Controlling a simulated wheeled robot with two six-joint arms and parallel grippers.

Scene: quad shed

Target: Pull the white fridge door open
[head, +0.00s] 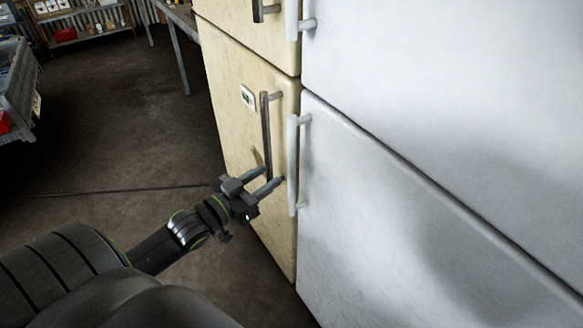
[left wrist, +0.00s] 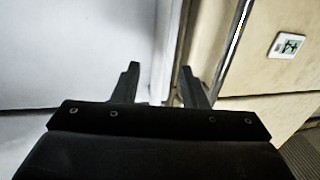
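The white fridge (head: 420,190) fills the right of the head view. Its lower door looks closed and has a white vertical bar handle (head: 292,165) at its left edge. My left gripper (head: 274,175) is open, its two fingers pointing at this handle. In the left wrist view, the white handle (left wrist: 164,50) shows between the two fingers of the left gripper (left wrist: 160,70), nearer the right one. I see no grip on it, and contact cannot be told. My right gripper is not in view.
A cream fridge (head: 228,110) stands close at the left of the white one. Its dark bar handle (head: 265,135) is very near my left fingers. A small sign (head: 248,97) is on its door. Open floor (head: 110,130) lies to the left, with shelves (head: 80,20) at the back.

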